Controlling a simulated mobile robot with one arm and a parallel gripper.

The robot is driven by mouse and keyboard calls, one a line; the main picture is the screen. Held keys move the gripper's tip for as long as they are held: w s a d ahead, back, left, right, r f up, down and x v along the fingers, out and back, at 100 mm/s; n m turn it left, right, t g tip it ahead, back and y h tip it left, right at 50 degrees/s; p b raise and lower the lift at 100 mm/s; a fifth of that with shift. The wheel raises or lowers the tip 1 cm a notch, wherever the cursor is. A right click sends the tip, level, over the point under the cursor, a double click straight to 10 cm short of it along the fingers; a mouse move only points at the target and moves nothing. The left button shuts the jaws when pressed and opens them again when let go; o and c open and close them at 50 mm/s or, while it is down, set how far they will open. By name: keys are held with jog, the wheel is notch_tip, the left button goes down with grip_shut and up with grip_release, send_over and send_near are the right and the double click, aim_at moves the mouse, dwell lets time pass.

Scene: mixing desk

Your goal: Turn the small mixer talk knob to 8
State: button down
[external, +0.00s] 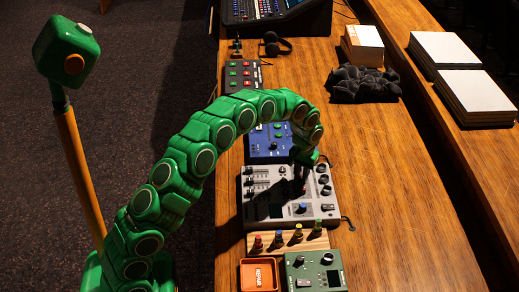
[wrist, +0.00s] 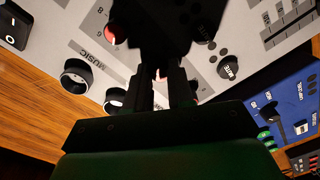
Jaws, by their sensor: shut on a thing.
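The small grey mixer (external: 250,212) lies on the wooden desk, with sliders at its left and dark knobs along its right side. My gripper (external: 299,182) reaches down onto the mixer's upper right part. In the wrist view its dark fingers (wrist: 163,80) are closed together on a knob, which they mostly hide. A black and white knob (wrist: 78,76) beside the MUSIC label stands left of the fingers, and another knob (wrist: 115,98) is partly covered by them. No talk label or pointer position can be read.
A blue device (external: 268,150) lies just beyond the mixer. A wooden strip with coloured pegs (external: 262,246), an orange tray (external: 245,275) and a green device (external: 315,278) are on the near side. The desk right of the mixer is clear.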

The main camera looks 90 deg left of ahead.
jog(key=shift+a+m, duration=0.1)
jog(key=shift+m, duration=1.4)
jog(key=c, duration=1)
grip_release()
jog(key=shift+r, duration=0.1)
jog(key=shift+w+d+r, duration=0.1)
jog(key=shift+r, duration=1.8)
jog(key=shift+d+r, duration=0.1)
jog(key=shift+r, duration=1.8)
